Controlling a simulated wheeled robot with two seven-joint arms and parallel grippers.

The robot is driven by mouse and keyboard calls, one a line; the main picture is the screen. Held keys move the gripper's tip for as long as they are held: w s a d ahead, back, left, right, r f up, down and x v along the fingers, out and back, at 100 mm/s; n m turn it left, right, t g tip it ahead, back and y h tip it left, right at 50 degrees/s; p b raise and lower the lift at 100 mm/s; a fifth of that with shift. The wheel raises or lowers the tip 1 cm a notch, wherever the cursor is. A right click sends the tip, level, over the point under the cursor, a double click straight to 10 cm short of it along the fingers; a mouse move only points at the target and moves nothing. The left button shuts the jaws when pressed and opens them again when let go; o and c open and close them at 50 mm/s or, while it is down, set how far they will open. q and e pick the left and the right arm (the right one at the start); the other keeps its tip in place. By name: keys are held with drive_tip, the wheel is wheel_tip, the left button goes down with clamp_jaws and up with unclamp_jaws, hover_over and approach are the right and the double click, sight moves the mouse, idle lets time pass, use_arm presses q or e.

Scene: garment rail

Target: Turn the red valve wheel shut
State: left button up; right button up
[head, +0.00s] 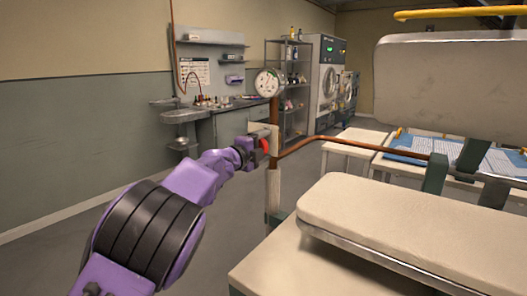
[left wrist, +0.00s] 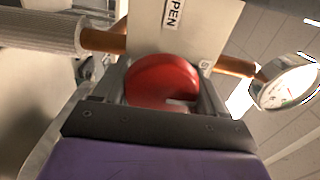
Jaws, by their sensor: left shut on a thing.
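The red valve wheel (head: 265,146) sits on the copper pipe below a round gauge (head: 267,83). In the left wrist view the wheel (left wrist: 162,82) is between the two fingers of my left gripper (left wrist: 165,95), which is shut on it. A pale plate (left wrist: 190,28) behind the wheel carries lettering that reads "PEN", partly cut off. My left gripper (head: 250,150) reaches the wheel from the left in the head view and hides much of it. The gauge (left wrist: 286,84) also shows at the right of the left wrist view. My right gripper is not in view.
A padded press (head: 400,222) with a raised upper pad (head: 450,80) stands close on the right. The copper pipe (head: 350,142) runs toward it. A sink (head: 183,116) and shelves are at the back left. The floor (head: 225,215) left of the press is clear.

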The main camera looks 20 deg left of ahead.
use_arm(q)
drive_tip(key=shift+f, duration=0.2)
idle(0.3)
drive_tip(key=o, duration=0.9)
drive_tip(key=shift+r, duration=0.1)
drive_tip(key=shift+o, duration=0.2)
drive_tip(key=shift+s, duration=0.1)
drive_tip(key=shift+s+a, duration=0.1)
drive_tip(key=shift+s, duration=0.1)
drive_tip(key=b+v, duration=0.2)
drive_tip(key=v, duration=0.8)
drive_tip(key=shift+b, duration=0.35)
